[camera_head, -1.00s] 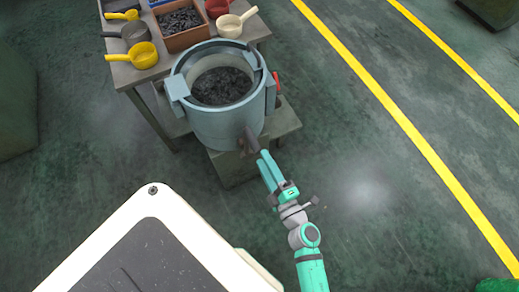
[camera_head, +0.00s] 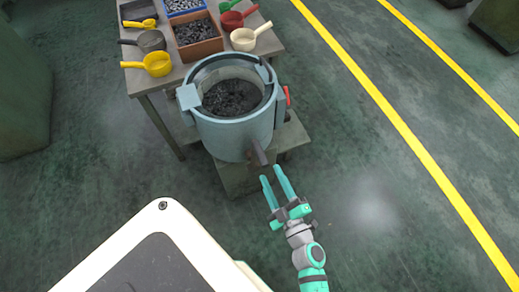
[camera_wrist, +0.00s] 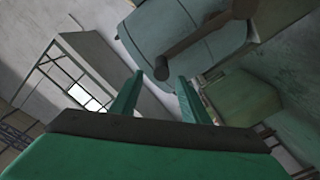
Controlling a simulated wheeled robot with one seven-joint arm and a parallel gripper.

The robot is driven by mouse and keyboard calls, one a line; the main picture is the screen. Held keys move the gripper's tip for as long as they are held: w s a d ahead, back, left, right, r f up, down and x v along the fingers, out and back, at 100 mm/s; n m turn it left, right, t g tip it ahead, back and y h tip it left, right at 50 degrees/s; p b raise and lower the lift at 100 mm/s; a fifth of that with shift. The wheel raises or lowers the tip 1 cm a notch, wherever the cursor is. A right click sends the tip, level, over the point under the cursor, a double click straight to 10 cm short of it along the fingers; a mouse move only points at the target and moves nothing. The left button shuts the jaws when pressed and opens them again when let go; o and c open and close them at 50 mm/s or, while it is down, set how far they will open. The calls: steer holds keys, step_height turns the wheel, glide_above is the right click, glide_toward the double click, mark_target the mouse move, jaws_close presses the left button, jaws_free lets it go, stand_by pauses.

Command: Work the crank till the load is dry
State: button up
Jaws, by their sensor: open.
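A blue-grey drum (camera_head: 236,137) stands on a low base, its open top showing a load of dark pieces (camera_head: 231,97). A dark crank handle (camera_head: 258,156) sticks out from the drum's near side. In the wrist view the drum (camera_wrist: 190,30) fills the upper part, with the crank arm (camera_wrist: 197,38) running across it to a grip end (camera_wrist: 162,70). My gripper (camera_head: 275,180) is open and empty, just below and in front of the crank grip, apart from it. Its two fingers (camera_wrist: 155,98) show in the wrist view with the grip end beyond them.
A table (camera_head: 180,75) behind the drum holds a brown box (camera_head: 197,42) of dark pieces, a blue bin (camera_head: 183,7), and several scoops, including a yellow one (camera_head: 157,64) and a cream one (camera_head: 244,39). A red part (camera_head: 287,95) is on the drum's right side. Floor to the right is clear.

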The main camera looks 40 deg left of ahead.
mark_target(258, 148)
steer(key=w+a+m, duration=0.1)
steer(key=a+m, duration=0.1)
steer(key=a, duration=0.1)
steer(key=w+a+m, duration=0.1)
steer(key=a+m, duration=0.1)
steer(key=a, duration=0.1)
steer(key=w+a+m, duration=0.2)
steer(key=a+m, duration=0.1)
steer(key=a, duration=0.1)
steer(key=shift+w+a, duration=0.1)
steer(key=shift+x, duration=0.8)
jaws_close()
